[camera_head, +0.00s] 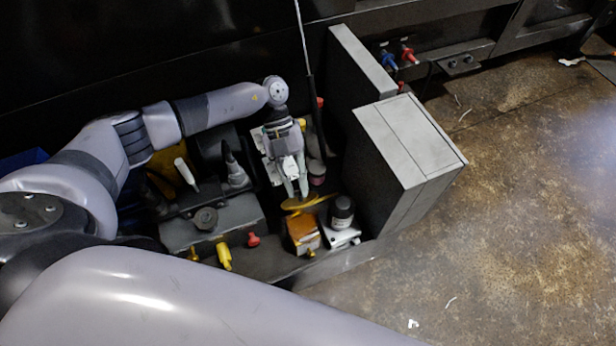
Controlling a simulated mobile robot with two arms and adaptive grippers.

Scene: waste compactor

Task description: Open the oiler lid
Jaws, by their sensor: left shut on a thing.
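The oiler is a small orange, see-through container (303,233) on a pale base, in the machine's recess at the centre of the head view. Its yellow lid (309,203) shows just above and behind the orange body. The fingers hide part of the lid. The lid looks raised from the orange body, but its exact angle and hinge are hard to tell. My right gripper is out of view.
A black-capped cylinder (342,211) stands close right of the oiler. A grey box-like door (405,140) rises to the right. Red (253,240) and yellow (224,257) fittings lie to the left. A thin rod (302,40) rises behind. Open floor lies right.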

